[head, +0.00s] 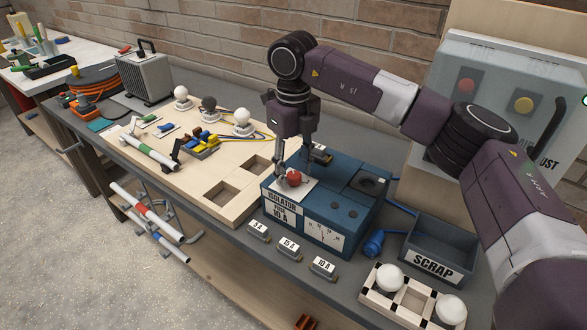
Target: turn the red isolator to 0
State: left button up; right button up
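The red isolator (294,179) is a small red knob on a light plate on top of the blue box (330,215), whose front label reads "ISOLATOR". My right gripper (293,172) points down from above at the knob. Its fingers are spread, one at the left of the knob and one behind it to the right. I see no clear contact between fingers and knob. The knob's position marks are too small to read. My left gripper is not in view.
Small blocks labelled 5 A, 15 A (289,247) and 10 A stand before the box. A scrap bin (437,250) and a holder with white balls (389,277) are at right. A wooden board (150,165) with bulbs lies left. A grey cabinet (500,90) stands behind my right arm.

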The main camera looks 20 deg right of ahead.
aim_at(294, 174)
jog(key=shift+r, duration=0.15)
notch_tip(294, 174, up, 12)
dwell(0.4)
